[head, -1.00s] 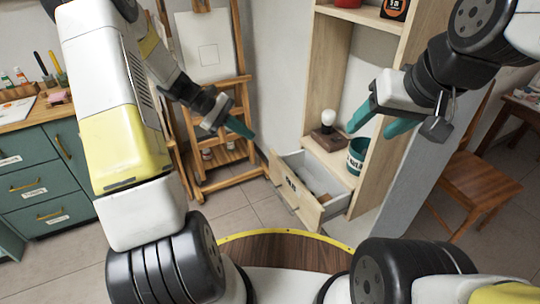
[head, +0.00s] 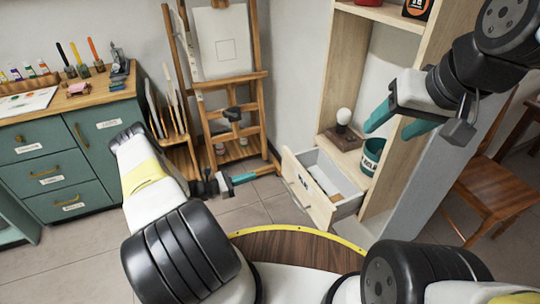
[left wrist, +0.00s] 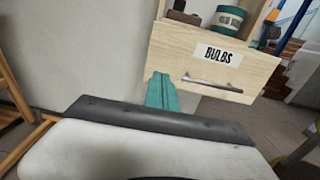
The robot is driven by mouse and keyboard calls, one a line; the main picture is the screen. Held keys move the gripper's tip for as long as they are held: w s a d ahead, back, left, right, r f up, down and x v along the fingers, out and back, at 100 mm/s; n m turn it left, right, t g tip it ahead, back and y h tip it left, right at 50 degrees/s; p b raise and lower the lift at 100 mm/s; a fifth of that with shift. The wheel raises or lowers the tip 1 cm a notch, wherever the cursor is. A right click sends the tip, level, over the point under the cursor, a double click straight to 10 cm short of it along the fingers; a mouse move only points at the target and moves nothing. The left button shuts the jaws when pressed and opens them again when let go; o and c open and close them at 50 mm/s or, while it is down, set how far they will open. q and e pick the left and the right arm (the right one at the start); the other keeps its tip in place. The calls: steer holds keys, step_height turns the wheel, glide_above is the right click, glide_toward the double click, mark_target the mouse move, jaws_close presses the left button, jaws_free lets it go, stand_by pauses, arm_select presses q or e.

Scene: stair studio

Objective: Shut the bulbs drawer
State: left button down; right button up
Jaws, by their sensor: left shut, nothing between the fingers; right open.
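The bulbs drawer (head: 324,195) stands pulled out of the light wood shelf unit, with its inside showing from above. In the left wrist view its front (left wrist: 212,59) carries a BULBS label and a grey bar handle (left wrist: 212,83). My left gripper (head: 250,174) is shut and empty, low to the left of the drawer. Its teal fingers (left wrist: 162,92) appear just left of and below the drawer front in the left wrist view; I cannot tell whether they touch it. My right gripper (head: 395,119) is open and empty, above and right of the drawer, in front of the shelf.
A bulb on a dark base (head: 343,124) and a teal pot (head: 371,156) stand on the shelf above the drawer. An easel (head: 226,60) stands behind my left gripper. A teal cabinet (head: 60,165) is at left, a wooden chair (head: 485,190) at right. Floor before the drawer is clear.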

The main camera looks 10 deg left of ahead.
arm_select(q)
glide_toward(307, 158)
steer(key=a, duration=0.2)
steer(key=s+a+f, duration=0.1)
steer(key=shift+f, duration=0.1)
steer(key=shift+w+d, duration=0.15)
steer(key=shift+d, duration=0.15)
steer(key=x, duration=1.2)
steer(key=shift+w+d, duration=0.35)
steer(key=shift+d, duration=0.15)
steer(key=shift+w, duration=0.1)
